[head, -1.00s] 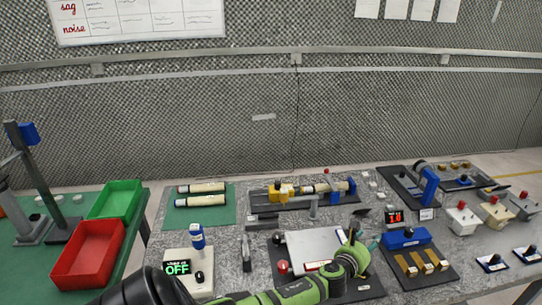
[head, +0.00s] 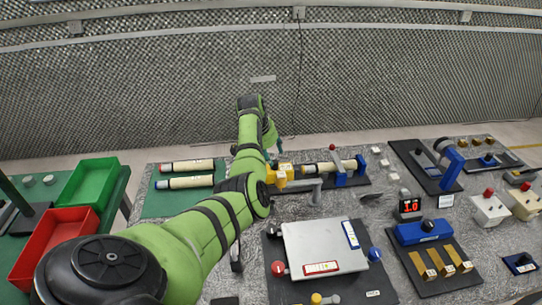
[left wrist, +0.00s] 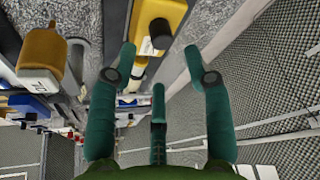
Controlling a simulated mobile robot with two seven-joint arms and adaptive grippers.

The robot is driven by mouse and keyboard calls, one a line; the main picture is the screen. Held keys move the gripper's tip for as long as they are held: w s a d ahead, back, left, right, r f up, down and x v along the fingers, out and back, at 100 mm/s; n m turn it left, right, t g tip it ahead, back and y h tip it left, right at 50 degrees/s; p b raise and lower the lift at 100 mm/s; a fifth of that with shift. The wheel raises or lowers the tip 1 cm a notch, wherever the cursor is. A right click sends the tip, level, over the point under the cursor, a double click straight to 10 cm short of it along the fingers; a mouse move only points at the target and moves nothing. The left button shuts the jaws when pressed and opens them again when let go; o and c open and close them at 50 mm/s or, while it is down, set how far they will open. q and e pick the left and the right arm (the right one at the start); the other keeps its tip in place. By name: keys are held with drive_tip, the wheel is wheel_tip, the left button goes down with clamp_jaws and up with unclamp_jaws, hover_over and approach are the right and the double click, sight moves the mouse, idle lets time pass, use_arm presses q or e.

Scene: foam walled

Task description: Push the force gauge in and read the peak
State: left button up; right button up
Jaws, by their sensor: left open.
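I take the yellow block (head: 284,175) on the back rig to be the force gauge; I cannot read a label on it. A pale cylinder (head: 330,167) lies in line to its right. My left gripper (head: 272,148) hangs beside and above the yellow block, its arm crossing the head view. In the left wrist view the teal fingers (left wrist: 160,52) are spread and empty, with a yellow body (left wrist: 160,22) with a black knob just beyond the fingertips. Contact cannot be told. A small display (head: 409,205) shows red digits, apparently 1.0. My right gripper is not in view.
A white plate (head: 322,247) lies in front, with a blue box (head: 424,232) to its right. Two pale tubes lie on a green mat (head: 160,202) left of my arm. Red (head: 52,240) and green (head: 90,185) trays stand farther left. A mesh wall closes the back.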

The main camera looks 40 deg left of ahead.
sight(274, 162)
use_arm(q)
drive_tip(key=x, duration=0.3)
drive_tip(key=shift+w+a+f, duration=0.1)
drive_tip(key=shift+a+f, duration=0.05)
drive_tip(key=shift+f, duration=0.15)
drive_tip(key=shift+b+x, duration=0.45)
drive_tip(key=shift+x, duration=0.35)
drive_tip(key=shift+w+f, duration=0.1)
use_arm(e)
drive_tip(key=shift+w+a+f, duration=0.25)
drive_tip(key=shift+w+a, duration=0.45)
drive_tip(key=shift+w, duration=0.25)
